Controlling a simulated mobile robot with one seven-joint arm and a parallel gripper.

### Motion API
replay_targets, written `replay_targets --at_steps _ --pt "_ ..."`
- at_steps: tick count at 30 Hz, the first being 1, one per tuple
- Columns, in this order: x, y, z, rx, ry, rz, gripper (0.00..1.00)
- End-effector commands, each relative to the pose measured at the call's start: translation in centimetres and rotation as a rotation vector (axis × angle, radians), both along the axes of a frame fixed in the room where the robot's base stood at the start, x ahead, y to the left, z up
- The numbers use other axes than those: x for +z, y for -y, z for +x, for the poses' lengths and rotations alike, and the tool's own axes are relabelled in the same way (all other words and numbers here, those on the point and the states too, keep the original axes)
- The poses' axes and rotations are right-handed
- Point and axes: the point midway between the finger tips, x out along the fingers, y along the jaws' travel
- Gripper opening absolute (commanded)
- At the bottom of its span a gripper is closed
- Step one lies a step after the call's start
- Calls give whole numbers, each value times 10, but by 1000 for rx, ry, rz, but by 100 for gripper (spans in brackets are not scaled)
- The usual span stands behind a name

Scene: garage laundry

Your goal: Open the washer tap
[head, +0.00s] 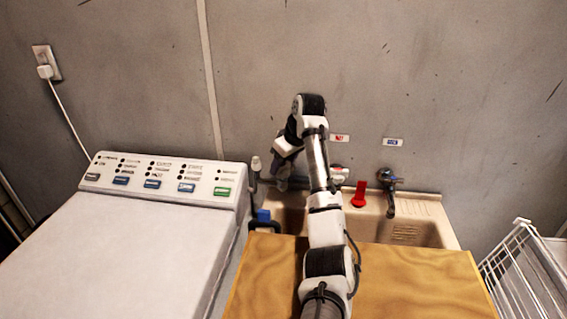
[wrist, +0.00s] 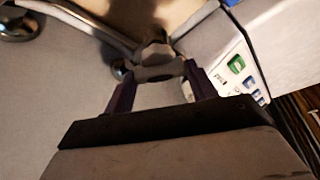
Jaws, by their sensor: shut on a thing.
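The washer tap shows in the wrist view as a pale grey handle (wrist: 158,70) with a knob above it, beside a metal pipe. My gripper (wrist: 161,75) has its two dark purple fingers on either side of this handle and is shut on it. In the head view my gripper (head: 284,172) is low against the wall, between the washer and the sink. The tap there is mostly hidden by my gripper and arm. I cannot tell how far the handle is turned.
The white washer (head: 125,245) with its button panel stands close on the left. A beige sink (head: 425,232) with a dark tap (head: 388,190) and a red object (head: 360,194) lies right. A wooden top (head: 420,282) is in front; a white rack (head: 525,265) stands far right.

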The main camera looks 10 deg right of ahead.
Motion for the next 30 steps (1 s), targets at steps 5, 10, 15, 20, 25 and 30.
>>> replay_targets --at_steps 5,10,15,20,25,30 --pt "1 0 1 166 0 3 34" --pt "1 1 1 314 -2 1 34" --pt "1 2 2 439 0 1 34" --pt "1 2 2 526 0 1 34" --pt "1 2 3 586 0 0 34" --pt "1 2 3 613 1 -2 34"
